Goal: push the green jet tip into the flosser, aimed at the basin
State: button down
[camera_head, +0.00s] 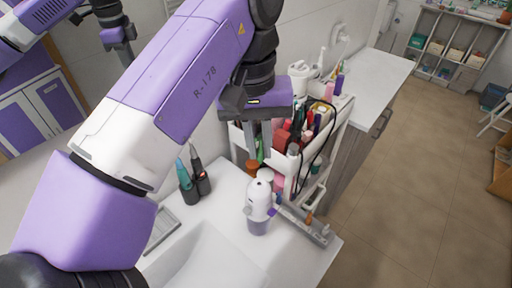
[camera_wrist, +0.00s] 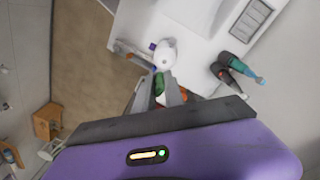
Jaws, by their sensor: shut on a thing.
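My gripper (camera_head: 257,155) points down above the near end of the cart and is shut on the green jet tip (camera_head: 260,151). In the wrist view, the green jet tip (camera_wrist: 158,84) shows between the two fingers of my gripper (camera_wrist: 158,92). The flosser (camera_head: 259,196) is a white, rounded body on a bluish clear base, upright on the white counter. It stands below and in front of my gripper, apart from it. It also shows in the wrist view (camera_wrist: 166,54). The basin (camera_head: 205,262) is a white recess at the counter's front.
The white cart (camera_head: 333,130), packed with bottles and tubes, stands right behind the flosser. Dark holders with pens (camera_head: 193,182) stand to its left. A grey tray (camera_head: 303,226) lies to its right. A grated dish (camera_head: 162,228) lies beside the basin.

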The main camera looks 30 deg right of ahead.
aim_at(258, 159)
jog(key=shift+w, duration=0.15)
jog(key=shift+r+p, duration=0.1)
jog(key=shift+p, duration=0.25)
jog(key=shift+f+b, duration=1.55)
jog(key=shift+f, duration=1.45)
jog(key=shift+m+p, duration=0.4)
jog(key=shift+p, duration=0.4)
jog(key=shift+f+b, duration=0.75)
jog(key=shift+f, duration=0.5)
jog(key=c, duration=1.3)
grip_release()
jog(key=shift+c, duration=0.2)
jog(key=shift+a+r, duration=0.1)
jog(key=shift+r, duration=0.05)
notch_tip(258, 159, up, 8)
jog(key=shift+w+a+f, duration=0.15)
jog(key=shift+a+f, duration=0.05)
jog(key=shift+f, duration=0.05)
